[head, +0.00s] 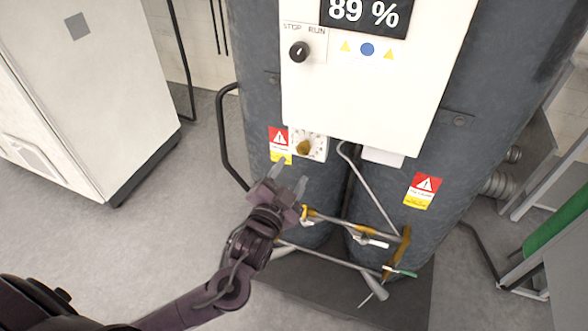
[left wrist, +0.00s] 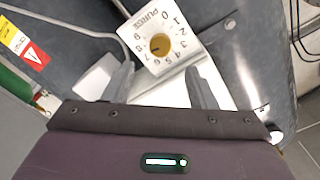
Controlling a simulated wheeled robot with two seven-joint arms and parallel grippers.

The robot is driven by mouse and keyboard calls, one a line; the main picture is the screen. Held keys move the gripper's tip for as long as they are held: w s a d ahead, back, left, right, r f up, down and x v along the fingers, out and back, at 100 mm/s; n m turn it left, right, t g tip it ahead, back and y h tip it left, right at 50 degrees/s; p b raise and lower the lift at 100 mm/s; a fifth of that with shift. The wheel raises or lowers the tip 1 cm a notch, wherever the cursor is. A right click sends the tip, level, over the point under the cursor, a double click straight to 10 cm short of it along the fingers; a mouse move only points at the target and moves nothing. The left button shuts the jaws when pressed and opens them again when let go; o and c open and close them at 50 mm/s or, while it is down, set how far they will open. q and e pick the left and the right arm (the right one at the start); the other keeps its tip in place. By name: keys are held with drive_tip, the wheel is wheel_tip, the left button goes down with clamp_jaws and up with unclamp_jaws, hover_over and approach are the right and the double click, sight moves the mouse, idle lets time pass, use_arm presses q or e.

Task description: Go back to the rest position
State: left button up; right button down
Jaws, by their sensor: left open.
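My left gripper (head: 290,180) is open and empty in front of the machine, just below a white dial plate with a yellow knob (head: 304,147). In the left wrist view the two fingers of the gripper (left wrist: 160,85) stand apart, and the yellow knob (left wrist: 160,45) shows beyond and between them, not gripped. The dial is marked PURGE with numbers around it. The left arm reaches in from the lower left. My right gripper is in neither view.
The white control panel (head: 370,100) reads 89 % and has a black STOP/RUN switch (head: 299,51). Pipes with valves (head: 365,238) run low across the dark tanks, right of the gripper. A white cabinet (head: 95,90) stands left. Grey floor (head: 130,240) is clear between.

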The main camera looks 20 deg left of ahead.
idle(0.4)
use_arm(q)
drive_tip(key=s+a+f+n+g+y, duration=0.1)
drive_tip(key=s+a+f+g, duration=0.2)
drive_tip(key=f, duration=0.9)
drive_tip(key=s+a+f+g, duration=0.2)
drive_tip(key=f, duration=0.9)
drive_tip(key=s+a+f+n+g+y, duration=0.1)
drive_tip(key=s+a+f+g, duration=0.2)
drive_tip(key=f, duration=0.9)
drive_tip(key=s+f+n+g, duration=0.2)
drive_tip(key=s+f+g, duration=0.2)
drive_tip(key=s+f, duration=0.9)
drive_tip(key=s+d+f+n+g, duration=0.1)
drive_tip(key=s+f, duration=0.3)
drive_tip(key=s, duration=0.6)
drive_tip(key=s+d+f+n+g+h, duration=0.1)
drive_tip(key=s+f+g, duration=0.3)
drive_tip(key=s, duration=0.6)
drive_tip(key=shift+s+d+f, duration=0.15)
drive_tip(key=shift+d+f, duration=0.05)
drive_tip(key=shift+d, duration=0.05)
idle(0.6)
